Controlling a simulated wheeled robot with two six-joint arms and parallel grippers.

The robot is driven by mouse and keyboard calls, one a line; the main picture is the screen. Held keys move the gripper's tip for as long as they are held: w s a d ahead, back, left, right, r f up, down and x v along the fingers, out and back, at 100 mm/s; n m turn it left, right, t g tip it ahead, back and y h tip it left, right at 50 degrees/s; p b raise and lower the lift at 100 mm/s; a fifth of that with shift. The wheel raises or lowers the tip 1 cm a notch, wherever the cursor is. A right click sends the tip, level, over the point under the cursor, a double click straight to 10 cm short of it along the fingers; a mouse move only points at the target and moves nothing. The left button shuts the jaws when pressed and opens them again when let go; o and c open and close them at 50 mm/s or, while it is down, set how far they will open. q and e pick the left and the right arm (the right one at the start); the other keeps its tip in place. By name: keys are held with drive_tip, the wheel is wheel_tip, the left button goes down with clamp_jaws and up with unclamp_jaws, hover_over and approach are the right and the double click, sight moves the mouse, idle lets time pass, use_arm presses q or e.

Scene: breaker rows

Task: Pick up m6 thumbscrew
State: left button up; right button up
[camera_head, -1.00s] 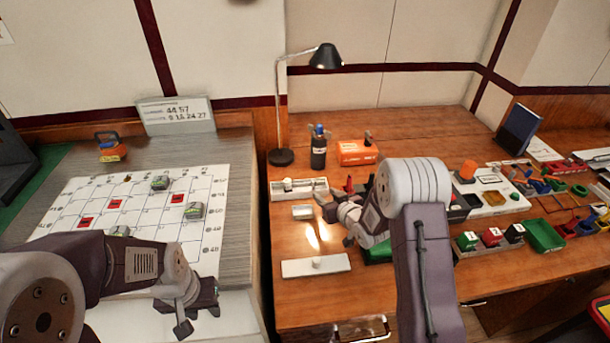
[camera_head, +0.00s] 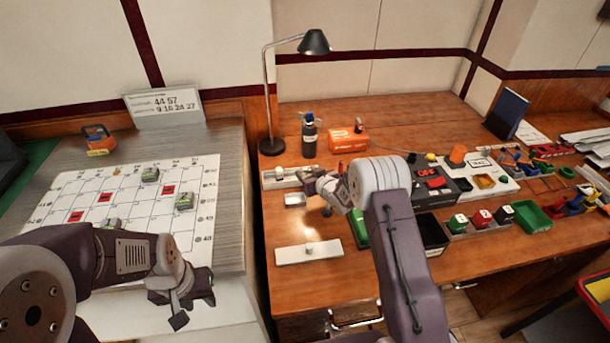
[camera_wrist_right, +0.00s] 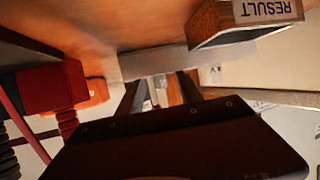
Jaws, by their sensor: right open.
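I cannot surely single out the m6 thumbscrew. A small knob-like piece (camera_head: 279,172) shows on the pale rack (camera_head: 268,184) at the back left of the wooden desk. My right gripper (camera_head: 316,192) is low over the desk just right of this rack, open. In the right wrist view its two dark fingers (camera_wrist_right: 160,95) are apart, with a small pale metallic shape seen between them, too blurred to name; I see no grip on it. My left gripper (camera_head: 186,303) hangs over the front of the left table, away from the rack; its jaws are unclear.
A wooden block marked RESULT (camera_wrist_right: 245,22) and a red object (camera_wrist_right: 50,88) flank the fingers. A small tray (camera_head: 295,200) and white strip (camera_head: 322,250) lie nearer. Bins crowd the right; the desk's front left is mostly clear.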

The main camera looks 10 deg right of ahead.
drive_tip(key=shift+s+r, duration=0.1)
drive_tip(key=shift+r, duration=0.05)
drive_tip(key=shift+c, duration=1.2)
clamp_jaws()
wheel_tip(320, 180, up, 4)
drive_tip(key=shift+r+p, duration=0.1)
drive_tip(key=shift+p, duration=0.3)
drive_tip(key=d+r+p, duration=0.2)
drive_tip(key=d+r, duration=0.4)
drive_tip(key=d, duration=0.5)
drive_tip(key=shift+d+r, duration=0.35)
drive_tip(key=shift+d, duration=0.05)
